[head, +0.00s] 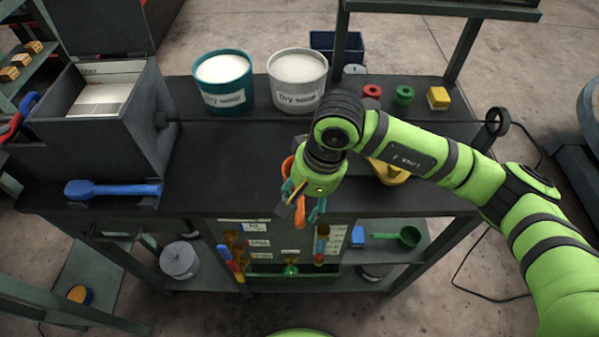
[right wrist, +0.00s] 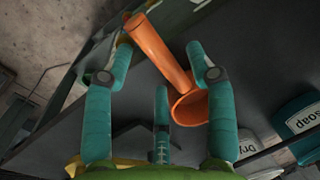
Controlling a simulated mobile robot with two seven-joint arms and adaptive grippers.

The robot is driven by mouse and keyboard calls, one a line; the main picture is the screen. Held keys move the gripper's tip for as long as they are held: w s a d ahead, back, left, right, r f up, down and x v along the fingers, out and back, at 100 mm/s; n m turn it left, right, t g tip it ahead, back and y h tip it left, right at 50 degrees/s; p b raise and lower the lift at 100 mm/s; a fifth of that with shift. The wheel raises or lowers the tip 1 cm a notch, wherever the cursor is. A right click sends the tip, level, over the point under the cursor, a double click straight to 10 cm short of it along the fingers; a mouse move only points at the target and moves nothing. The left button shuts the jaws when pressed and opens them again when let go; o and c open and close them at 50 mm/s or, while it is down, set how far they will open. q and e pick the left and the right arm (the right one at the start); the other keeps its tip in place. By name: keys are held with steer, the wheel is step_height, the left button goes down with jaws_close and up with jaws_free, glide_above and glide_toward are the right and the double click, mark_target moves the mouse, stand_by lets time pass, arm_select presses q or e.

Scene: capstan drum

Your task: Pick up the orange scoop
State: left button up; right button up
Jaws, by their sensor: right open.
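The orange scoop (head: 299,211) lies at the front edge of the dark bench in the head view, partly hidden behind my right gripper (head: 304,206). In the right wrist view its handle (right wrist: 158,48) runs between my teal fingers, and its round bowl (right wrist: 188,106) lies behind the right-hand finger. My right gripper (right wrist: 162,68) is open, with its fingers spread on both sides of the handle. I cannot tell whether any finger touches it. My left gripper is not in view.
A teal bucket (head: 223,97) and a white bucket (head: 297,97) of dry soap stand behind on the bench (head: 225,160). A yellow object (head: 392,176) sits beneath my right arm. A panel with hanging scoops (head: 262,240) is below the front edge.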

mark_target(302, 202)
steer(key=shift+a+f, duration=0.25)
steer(key=shift+f, duration=0.85)
jaws_close()
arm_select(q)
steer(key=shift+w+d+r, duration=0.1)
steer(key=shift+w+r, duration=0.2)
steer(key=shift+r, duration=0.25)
arm_select(e)
steer(key=shift+r, duration=0.1)
